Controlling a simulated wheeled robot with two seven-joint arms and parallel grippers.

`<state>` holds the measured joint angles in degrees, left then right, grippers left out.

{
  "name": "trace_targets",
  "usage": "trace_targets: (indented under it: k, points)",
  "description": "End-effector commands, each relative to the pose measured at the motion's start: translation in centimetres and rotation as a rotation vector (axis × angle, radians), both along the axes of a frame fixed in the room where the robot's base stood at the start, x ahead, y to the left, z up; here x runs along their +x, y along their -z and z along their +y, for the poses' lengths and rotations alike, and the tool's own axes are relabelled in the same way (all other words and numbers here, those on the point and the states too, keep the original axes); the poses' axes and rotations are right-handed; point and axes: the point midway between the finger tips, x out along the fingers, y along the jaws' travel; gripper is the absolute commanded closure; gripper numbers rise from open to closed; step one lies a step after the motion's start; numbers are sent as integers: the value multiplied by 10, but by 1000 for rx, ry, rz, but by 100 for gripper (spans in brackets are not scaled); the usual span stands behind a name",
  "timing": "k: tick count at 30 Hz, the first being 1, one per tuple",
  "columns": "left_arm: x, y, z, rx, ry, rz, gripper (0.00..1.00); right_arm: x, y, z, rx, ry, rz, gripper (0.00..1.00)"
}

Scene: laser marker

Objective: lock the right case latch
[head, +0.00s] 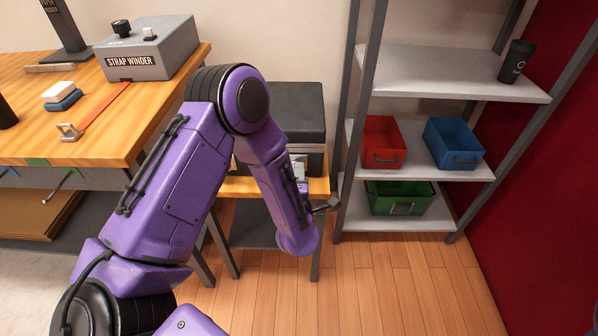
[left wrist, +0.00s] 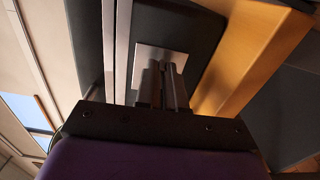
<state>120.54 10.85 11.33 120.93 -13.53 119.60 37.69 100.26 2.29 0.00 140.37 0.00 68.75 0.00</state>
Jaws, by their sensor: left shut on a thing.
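The dark grey case (head: 290,108) stands on a small wooden table behind my left arm in the head view. A bright metal latch plate on its front (head: 299,165) shows partly beside my forearm. In the left wrist view the dark case (left wrist: 205,25) fills the upper middle, with the silver latch plate (left wrist: 147,55) on its face. My left gripper (left wrist: 164,72) has its fingers close together in front of this plate, shut on the latch. The fingers hide most of the latch, so its exact position cannot be told. My right gripper is not in view.
The wooden table edge (left wrist: 254,45) is close to the fingers. A shelf rack (head: 455,72) with red, blue and green bins stands right of the case. A workbench (head: 110,125) with a strap winder (head: 165,50) is at the left. The floor at right front is clear.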

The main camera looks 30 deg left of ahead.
Motion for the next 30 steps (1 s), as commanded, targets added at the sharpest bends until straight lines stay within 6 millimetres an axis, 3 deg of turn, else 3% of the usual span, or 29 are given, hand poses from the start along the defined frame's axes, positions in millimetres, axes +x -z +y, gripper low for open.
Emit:
trace_targets:
  k: [19, 22, 30]
  points:
    - [0, 1, 0, 45, 0, 28, 100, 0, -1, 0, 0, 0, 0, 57]
    - [0, 1, 0, 44, 0, 27, 66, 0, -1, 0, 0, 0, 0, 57]
    - [0, 1, 0, 43, 0, 27, 66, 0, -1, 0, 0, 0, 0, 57]
